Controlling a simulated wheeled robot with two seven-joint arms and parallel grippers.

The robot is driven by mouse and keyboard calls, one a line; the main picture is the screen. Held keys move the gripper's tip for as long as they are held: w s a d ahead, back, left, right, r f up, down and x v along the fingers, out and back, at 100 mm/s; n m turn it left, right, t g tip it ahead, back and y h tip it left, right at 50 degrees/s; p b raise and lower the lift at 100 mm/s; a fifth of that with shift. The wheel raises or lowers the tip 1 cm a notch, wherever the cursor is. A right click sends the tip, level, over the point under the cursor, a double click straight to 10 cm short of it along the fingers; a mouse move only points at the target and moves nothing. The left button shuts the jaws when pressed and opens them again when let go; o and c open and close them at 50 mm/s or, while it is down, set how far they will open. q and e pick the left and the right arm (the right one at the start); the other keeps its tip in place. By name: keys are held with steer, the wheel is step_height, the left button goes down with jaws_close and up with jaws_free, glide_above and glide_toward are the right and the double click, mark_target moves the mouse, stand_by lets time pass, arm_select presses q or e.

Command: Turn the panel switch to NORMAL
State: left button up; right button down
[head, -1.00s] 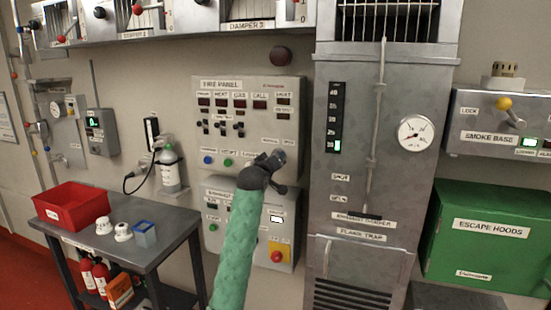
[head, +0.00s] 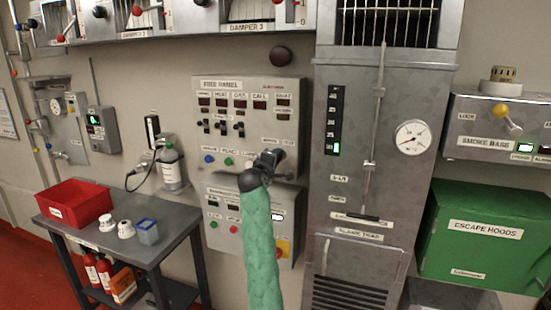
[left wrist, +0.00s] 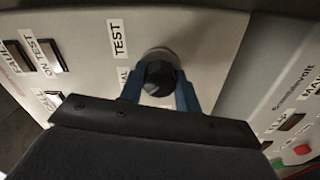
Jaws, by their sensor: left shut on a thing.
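The fire panel (head: 222,88) hangs on the wall in the middle of the head view. Its switch, a dark round knob (left wrist: 158,76), shows in the left wrist view beside a TEST label (left wrist: 118,39). My left gripper (head: 275,158) reaches the panel's lower right corner in the head view. In the left wrist view its two blue fingers (left wrist: 160,92) stand on either side of the knob, shut on it. The knob's pointer and the NORMAL mark cannot be made out. My right gripper is not in view.
A second panel (head: 215,240) with buttons sits just below, partly behind my green-sleeved arm. A steel cabinet (head: 325,180) stands close on the right. A grey table (head: 180,240) with a red bin (head: 75,204) is at the left.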

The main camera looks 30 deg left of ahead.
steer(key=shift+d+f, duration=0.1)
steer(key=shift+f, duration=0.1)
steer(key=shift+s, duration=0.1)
arm_select(q)
steer(key=o, duration=1)
steer(key=shift+c, duration=0.2)
steer(key=shift+s, duration=0.1)
steer(key=b+v, duration=0.3)
steer(key=v, duration=0.4)
steer(key=shift+s, duration=0.3)
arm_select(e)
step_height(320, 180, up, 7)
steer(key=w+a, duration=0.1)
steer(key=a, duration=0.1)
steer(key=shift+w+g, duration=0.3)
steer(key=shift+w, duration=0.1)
arm_select(q)
steer(key=shift+f, duration=0.1)
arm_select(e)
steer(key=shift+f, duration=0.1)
